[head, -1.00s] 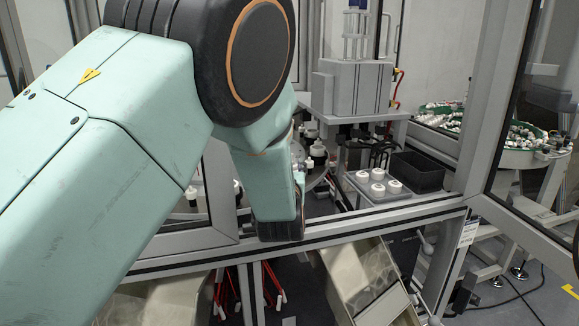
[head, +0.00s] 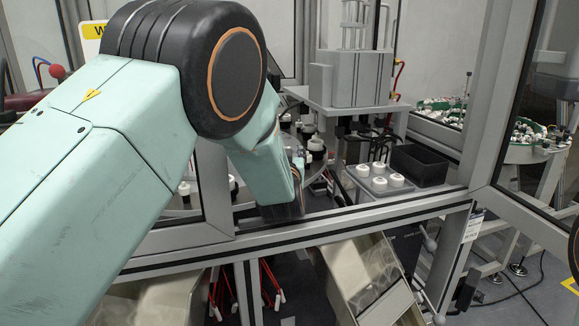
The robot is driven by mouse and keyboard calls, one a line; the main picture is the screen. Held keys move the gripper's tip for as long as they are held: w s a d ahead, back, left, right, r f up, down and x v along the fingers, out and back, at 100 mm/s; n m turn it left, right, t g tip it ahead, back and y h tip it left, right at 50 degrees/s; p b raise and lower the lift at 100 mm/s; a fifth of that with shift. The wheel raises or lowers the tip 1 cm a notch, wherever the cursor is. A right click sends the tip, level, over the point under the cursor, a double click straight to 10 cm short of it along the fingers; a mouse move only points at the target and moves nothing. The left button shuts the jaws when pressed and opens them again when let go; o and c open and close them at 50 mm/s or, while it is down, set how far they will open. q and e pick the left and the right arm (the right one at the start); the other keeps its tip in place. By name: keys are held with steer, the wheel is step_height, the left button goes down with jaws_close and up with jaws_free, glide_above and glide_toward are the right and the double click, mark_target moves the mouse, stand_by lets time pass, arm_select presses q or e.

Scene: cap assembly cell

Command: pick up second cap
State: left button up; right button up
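Several white caps (head: 379,183) stand in a small group on a grey tray (head: 372,199), right of the middle in the head view. My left arm comes in from the left and crosses the front frame of the cell. Its dark wrist end (head: 284,209) is to the left of the tray, apart from the caps. The fingers of my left gripper are hidden or too unclear behind the arm to tell whether they are open or hold anything.
A black open bin (head: 419,166) stands right behind the tray. A grey press unit (head: 350,80) rises above and behind the caps. A metal frame bar (head: 400,210) runs in front of the tray. A round table with white and black parts (head: 316,147) is behind my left arm.

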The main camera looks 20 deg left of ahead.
arm_select(q)
steer(key=shift+w+a, duration=0.1)
steer(key=shift+w, duration=0.3)
steer(key=shift+s+a+r, duration=0.1)
steer(key=shift+s+r, duration=0.2)
steer(key=shift+s, duration=0.15)
steer(key=shift+c, duration=0.4)
steer(key=shift+w+f, duration=0.25)
steer(key=shift+w, duration=0.15)
steer(key=c, duration=0.5)
steer(key=shift+c, duration=0.6)
steer(key=shift+s+r, duration=0.2)
steer(key=shift+s, duration=0.1)
steer(key=shift+c, duration=0.4)
steer(key=shift+w, duration=0.1)
